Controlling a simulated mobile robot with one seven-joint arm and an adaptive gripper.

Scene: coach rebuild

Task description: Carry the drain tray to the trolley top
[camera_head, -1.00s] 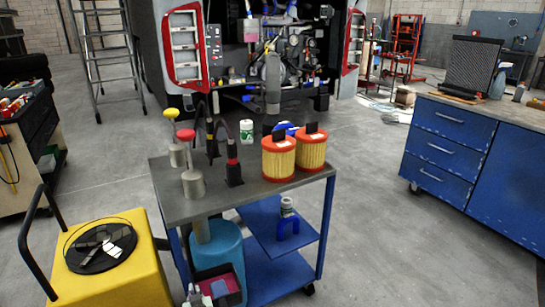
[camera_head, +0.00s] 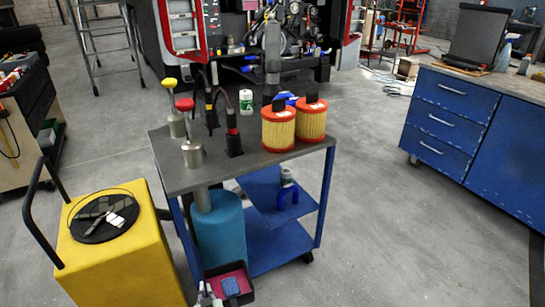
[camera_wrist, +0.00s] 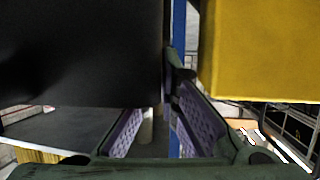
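The drain tray (camera_head: 236,271), a small dark box with a dark red inside, shows at the bottom edge of the head view, in front of the trolley. A blue piece lies in it. My gripper (camera_head: 207,295) is at its left side, partly cut off by the frame. In the wrist view the black tray wall (camera_wrist: 80,50) fills the upper left, and my purple-padded fingers (camera_wrist: 150,118) reach to its edge; the tip of one finger is hidden behind it. The gripper appears closed on the rim. The grey trolley top (camera_head: 255,160) is beyond and higher in the picture.
Two orange filters (camera_head: 278,130), two metal cans (camera_head: 192,153) and black tools (camera_head: 233,140) stand on the trolley top; its near middle is bare. A teal drum (camera_head: 220,232) stands below. A yellow cart (camera_head: 125,255) is at left, blue cabinets (camera_head: 450,130) at right.

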